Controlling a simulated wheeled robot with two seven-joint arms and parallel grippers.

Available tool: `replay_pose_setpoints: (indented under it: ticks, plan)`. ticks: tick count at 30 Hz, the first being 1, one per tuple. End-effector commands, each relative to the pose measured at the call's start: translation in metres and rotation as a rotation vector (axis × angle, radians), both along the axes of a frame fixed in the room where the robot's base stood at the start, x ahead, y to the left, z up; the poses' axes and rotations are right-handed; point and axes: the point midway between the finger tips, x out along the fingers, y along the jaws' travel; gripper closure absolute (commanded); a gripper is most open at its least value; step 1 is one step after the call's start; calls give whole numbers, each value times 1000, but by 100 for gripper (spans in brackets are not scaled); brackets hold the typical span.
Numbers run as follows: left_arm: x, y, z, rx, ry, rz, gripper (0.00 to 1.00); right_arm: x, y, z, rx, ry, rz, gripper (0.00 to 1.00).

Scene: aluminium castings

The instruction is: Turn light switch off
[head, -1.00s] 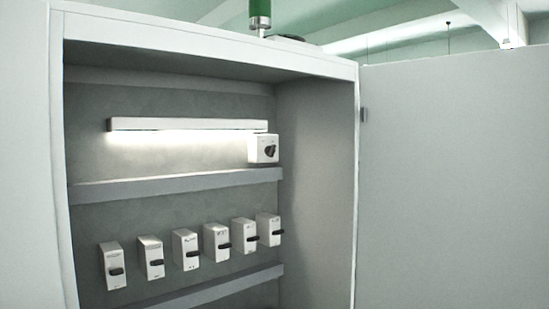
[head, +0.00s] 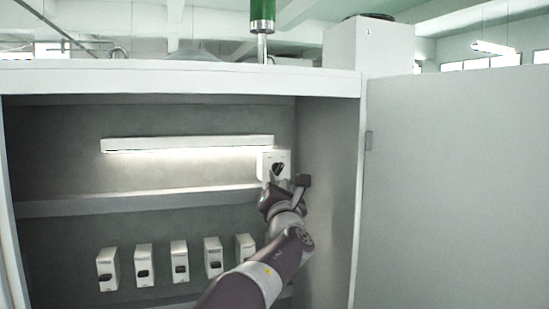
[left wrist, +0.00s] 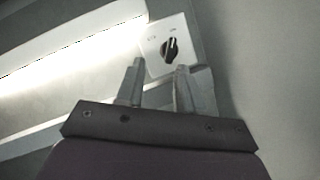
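The light switch is a small white box (head: 265,158) with a black rotary knob (head: 279,168), on the cabinet's back wall at the right end of a lit lamp strip (head: 185,144). In the left wrist view, the switch plate (left wrist: 154,44) and its dark knob (left wrist: 170,50) show just beyond my fingertips. The small marks beside the knob are too small to read. My left gripper (head: 284,183) is in front of the switch and partly covers its lower part. In the left wrist view, its two fingers (left wrist: 159,66) are apart with nothing between them. My right gripper is out of view.
A shelf-like grey rail (head: 130,202) runs below the lamp. Several white breaker boxes (head: 180,262) line the wall lower down. The cabinet's side wall (head: 325,200) is close on the right, with the open door (head: 460,180) beyond it.

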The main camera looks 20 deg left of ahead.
Motion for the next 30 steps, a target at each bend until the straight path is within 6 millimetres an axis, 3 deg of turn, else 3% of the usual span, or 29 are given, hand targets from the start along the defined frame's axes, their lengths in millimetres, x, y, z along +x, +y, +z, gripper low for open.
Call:
replay_pose_setpoints:
  ticks: [1, 6, 18, 22, 30]
  plan:
    - [11, 4, 14, 1, 3, 0, 63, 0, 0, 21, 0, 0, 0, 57]
    - [32, 13, 16, -2, 2, -1, 63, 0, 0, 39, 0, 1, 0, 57]
    - [40, 16, 14, -2, 2, -3, 63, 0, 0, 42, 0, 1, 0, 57]
    - [40, 16, 14, -3, 1, -2, 100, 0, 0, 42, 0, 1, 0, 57]
    - [39, 16, 15, -4, -2, -3, 100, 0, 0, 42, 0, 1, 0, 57]
